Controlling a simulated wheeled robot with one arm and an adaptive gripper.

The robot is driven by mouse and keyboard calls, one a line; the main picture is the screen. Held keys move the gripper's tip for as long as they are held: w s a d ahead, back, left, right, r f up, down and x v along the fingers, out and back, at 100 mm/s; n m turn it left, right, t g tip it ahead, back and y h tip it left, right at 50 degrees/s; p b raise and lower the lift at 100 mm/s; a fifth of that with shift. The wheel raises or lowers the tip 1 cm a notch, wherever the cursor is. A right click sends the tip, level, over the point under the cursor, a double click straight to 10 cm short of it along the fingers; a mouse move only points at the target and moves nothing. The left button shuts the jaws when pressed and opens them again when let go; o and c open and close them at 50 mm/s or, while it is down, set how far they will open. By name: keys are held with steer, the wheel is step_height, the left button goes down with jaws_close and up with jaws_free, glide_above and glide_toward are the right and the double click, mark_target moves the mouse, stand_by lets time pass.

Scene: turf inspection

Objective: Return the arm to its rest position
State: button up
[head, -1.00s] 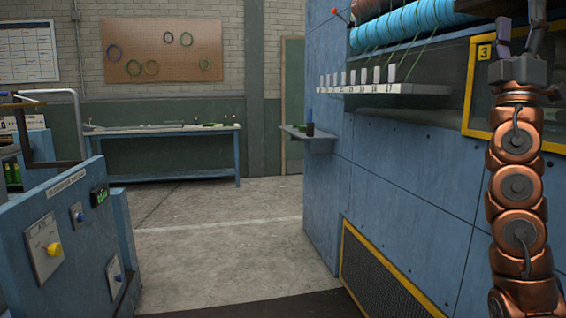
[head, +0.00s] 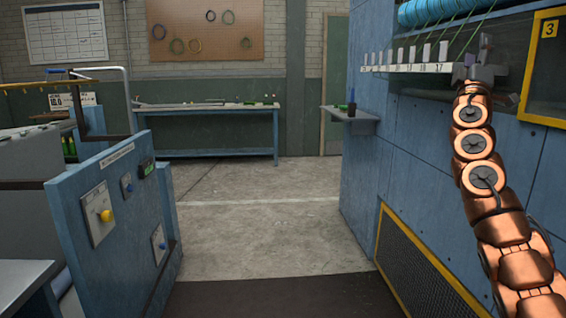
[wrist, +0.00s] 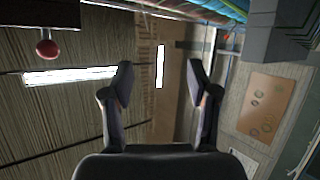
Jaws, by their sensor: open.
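My copper arm (head: 490,190) rises along the right side of the head view, leaning left toward its top. My gripper (head: 479,58) is at its upper end, in front of the blue machine near the right end of the numbered rail. Its fingers are small and partly lost against the machine there. In the wrist view my gripper (wrist: 161,69) shows two dark fingers spread wide apart with nothing between them. Whether it touches the rail cannot be told.
The blue machine (head: 420,190) with its numbered rail (head: 405,68) and yellow-framed window (head: 545,75) stands close at right. A blue control console (head: 115,215) stands at left. Clear concrete floor (head: 240,220) lies between them, with a workbench (head: 215,108) behind.

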steer(key=w+d+f+m+g+h, duration=0.3)
steer(key=d+f+m+g, duration=0.25)
steer(key=g, duration=0.35)
steer(key=s+d+f+m+g+y, duration=0.1)
steer(key=s+f+m+g+y, duration=0.3)
steer(key=s+f+g, duration=0.85)
steer(key=s+a+f+y, duration=0.3)
steer(key=s+a+f, duration=0.45)
steer(key=f, duration=0.35)
steer(key=s+a+f+g+y, duration=0.1)
steer(key=s+a+f+y, duration=0.2)
steer(key=s+a+f, duration=0.55)
steer(key=s+a+f+y, duration=0.4)
steer(key=s+a+f, duration=0.2)
steer(key=s+f, duration=0.5)
steer(key=s+a+f+n+g+y, duration=0.35)
steer(key=s+a+f, duration=0.65)
steer(key=s+a, duration=0.4)
step_height(320, 180, up, 26)
steer(key=a+t+p, duration=0.1)
steer(key=p, duration=2.3)
steer(key=shift+r+m+p, duration=0.15)
steer(key=shift+m+p, duration=0.25)
steer(key=shift+y, duration=0.25)
